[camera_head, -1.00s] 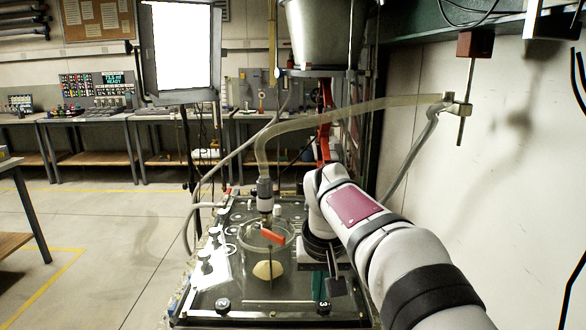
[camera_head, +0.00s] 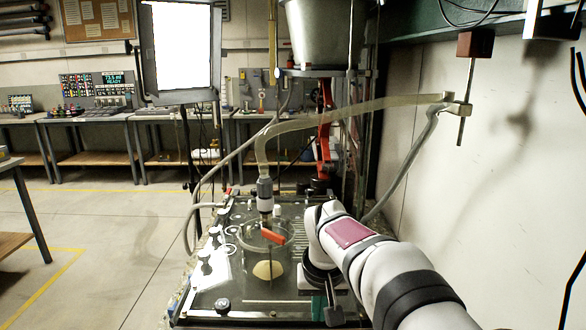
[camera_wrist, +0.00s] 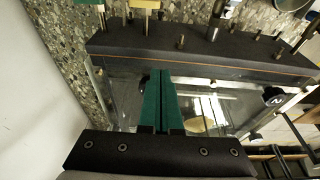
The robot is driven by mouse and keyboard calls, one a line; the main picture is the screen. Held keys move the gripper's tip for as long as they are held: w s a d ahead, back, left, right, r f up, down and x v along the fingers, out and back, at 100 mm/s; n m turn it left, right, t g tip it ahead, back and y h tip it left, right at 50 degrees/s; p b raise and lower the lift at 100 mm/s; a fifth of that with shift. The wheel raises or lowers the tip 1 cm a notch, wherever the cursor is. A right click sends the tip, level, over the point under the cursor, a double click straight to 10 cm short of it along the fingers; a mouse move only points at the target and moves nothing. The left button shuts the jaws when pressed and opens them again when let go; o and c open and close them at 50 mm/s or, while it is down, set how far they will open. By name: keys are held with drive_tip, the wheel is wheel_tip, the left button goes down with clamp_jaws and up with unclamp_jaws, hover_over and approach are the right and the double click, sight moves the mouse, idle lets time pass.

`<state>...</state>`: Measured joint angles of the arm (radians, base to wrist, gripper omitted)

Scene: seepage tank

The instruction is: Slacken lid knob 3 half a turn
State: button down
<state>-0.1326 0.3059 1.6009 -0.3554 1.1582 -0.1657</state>
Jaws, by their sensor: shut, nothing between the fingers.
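My gripper (camera_head: 328,312) is over the front right corner of the tank's glass lid (camera_head: 250,292). In the wrist view its two green fingers (camera_wrist: 160,74) lie side by side, shut and empty. Lid knob 3 is not visible now; in the head view my gripper covers the corner where it stood, and I cannot tell whether the fingers touch it. A dark round knob (camera_head: 222,305) sits at the front left corner of the lid. A black knob marked 2 (camera_wrist: 274,96) shows at the right in the wrist view.
A clear cylinder with an orange-red tag (camera_head: 273,236) stands mid-lid under a hose (camera_head: 265,190). Black-topped fittings (camera_head: 206,256) line the left side. A white wall (camera_head: 500,200) stands close on the right.

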drive_tip(key=shift+w+d, duration=0.1)
drive_tip(key=shift+w, duration=0.1)
drive_tip(key=shift+s+d, duration=0.1)
drive_tip(key=shift+d, duration=0.8)
drive_tip(key=shift+d, duration=0.15)
idle(0.3)
drive_tip(key=shift+s+d, duration=0.15)
drive_tip(key=shift+s, duration=0.05)
drive_tip(key=w+v, duration=0.1)
drive_tip(key=v, duration=0.5)
